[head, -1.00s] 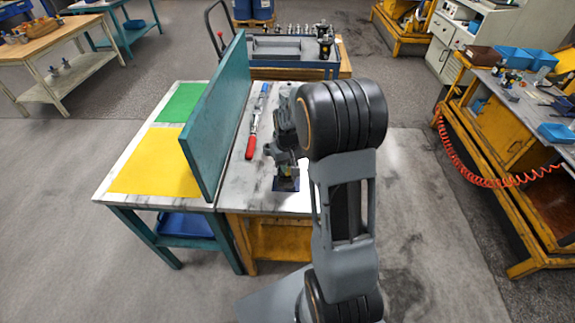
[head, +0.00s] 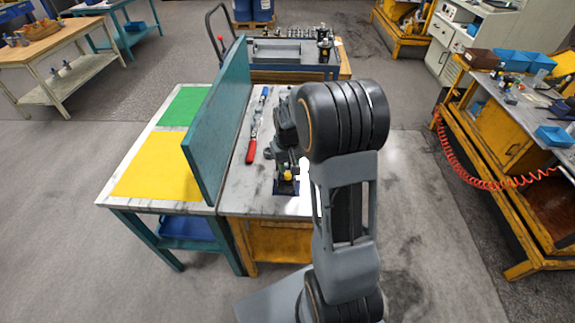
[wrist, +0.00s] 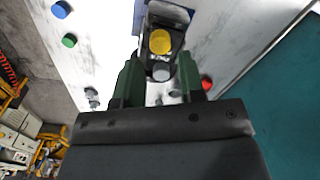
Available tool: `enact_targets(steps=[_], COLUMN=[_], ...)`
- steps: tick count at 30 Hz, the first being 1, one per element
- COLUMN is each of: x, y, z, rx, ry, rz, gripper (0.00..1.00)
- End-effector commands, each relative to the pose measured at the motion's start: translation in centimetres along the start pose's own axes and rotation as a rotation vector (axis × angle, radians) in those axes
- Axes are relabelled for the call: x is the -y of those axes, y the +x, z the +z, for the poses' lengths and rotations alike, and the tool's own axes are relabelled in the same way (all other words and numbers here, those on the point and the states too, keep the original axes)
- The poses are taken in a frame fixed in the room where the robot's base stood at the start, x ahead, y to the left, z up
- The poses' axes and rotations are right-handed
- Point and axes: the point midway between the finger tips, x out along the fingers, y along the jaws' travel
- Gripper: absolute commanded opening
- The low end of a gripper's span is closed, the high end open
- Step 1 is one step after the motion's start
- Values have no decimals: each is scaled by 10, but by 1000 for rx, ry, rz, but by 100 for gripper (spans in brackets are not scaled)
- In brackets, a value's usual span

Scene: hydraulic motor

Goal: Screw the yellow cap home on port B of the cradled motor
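The motor sits in its dark cradle (head: 286,187) near the front edge of the workbench, partly hidden by my arm. In the wrist view, the yellow cap (wrist: 160,41) sits on the motor's top, beside a round grey port or fitting (wrist: 161,72). The cap also shows as a small yellow spot in the head view (head: 287,176). I cannot tell how tightly it is seated, and no port lettering is readable. My gripper (wrist: 158,62) is open, its two green fingers apart on either side of the motor; nothing is clamped between them.
A teal upright panel (head: 217,125) stands left of the motor. A red-handled tool (head: 251,151) lies between them. A blue cap (wrist: 61,9) and a green cap (wrist: 69,40) stand on the bench. A tray with parts (head: 290,57) is behind.

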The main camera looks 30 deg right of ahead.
Motion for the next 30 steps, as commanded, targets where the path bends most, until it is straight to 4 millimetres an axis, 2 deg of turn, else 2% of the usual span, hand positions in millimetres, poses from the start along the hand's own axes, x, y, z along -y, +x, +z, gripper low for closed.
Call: enact_targets(steps=[3,11,21,30], x=[0,0,0,0], y=[-8,-7,-7,-7], z=[0,0,0,0], rx=[-1,0,0,0], ry=[0,0,0,0], rz=[0,0,0,0], gripper=[36,36,66,66])
